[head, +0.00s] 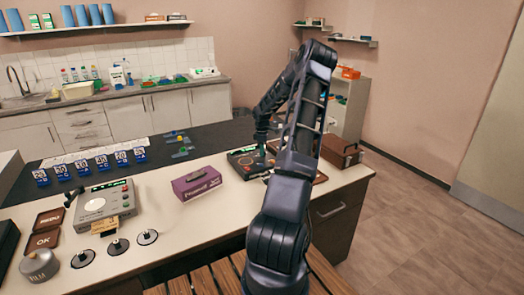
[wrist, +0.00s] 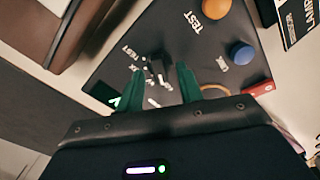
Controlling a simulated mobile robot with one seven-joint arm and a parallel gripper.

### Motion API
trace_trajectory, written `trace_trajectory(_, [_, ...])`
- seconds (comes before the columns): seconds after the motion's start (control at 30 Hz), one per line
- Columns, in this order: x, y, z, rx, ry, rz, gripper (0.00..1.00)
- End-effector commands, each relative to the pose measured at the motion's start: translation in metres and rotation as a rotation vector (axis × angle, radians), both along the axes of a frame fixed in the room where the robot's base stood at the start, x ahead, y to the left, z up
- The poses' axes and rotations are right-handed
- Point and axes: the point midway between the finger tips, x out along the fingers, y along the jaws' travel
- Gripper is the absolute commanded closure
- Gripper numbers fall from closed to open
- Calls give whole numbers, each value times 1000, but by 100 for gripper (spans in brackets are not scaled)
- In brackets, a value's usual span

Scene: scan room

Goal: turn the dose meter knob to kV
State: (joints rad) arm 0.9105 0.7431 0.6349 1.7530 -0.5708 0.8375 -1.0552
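A black device (head: 245,162) with a small display and labels lies on the counter; I take it for the dose meter. In the wrist view its dark panel (wrist: 112,62) shows a small black knob (wrist: 157,68) with white marks around it. My gripper (wrist: 161,76) has green fingers, apart on either side of the knob, with gaps visible. I cannot tell whether the fingertips reach down around it. "TEST" is readable, but no kV label or knob setting is. In the head view my gripper (head: 262,146) is over the device, partly hidden by my arm.
The panel also carries an orange button (wrist: 188,8) and a blue button (wrist: 242,53). A brown box (head: 341,153) stands to the right. A purple box (head: 196,183) and a grey device with a display (head: 100,205) stand to the left.

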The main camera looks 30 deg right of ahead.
Motion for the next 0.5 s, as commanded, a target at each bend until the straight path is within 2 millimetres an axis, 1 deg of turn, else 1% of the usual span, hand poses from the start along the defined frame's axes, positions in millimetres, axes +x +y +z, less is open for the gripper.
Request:
trace_trajectory(0.2, [0, 0, 0, 0, 0, 0, 64])
trace_trajectory(0.23, [0, 0, 0, 0, 0, 0, 66])
trace_trajectory(0.37, [0, 0, 0, 0, 0, 0, 91])
trace_trajectory(0.4, [0, 0, 0, 0, 0, 0, 99])
trace_trajectory(0.5, [0, 0, 0, 0, 0, 0, 100])
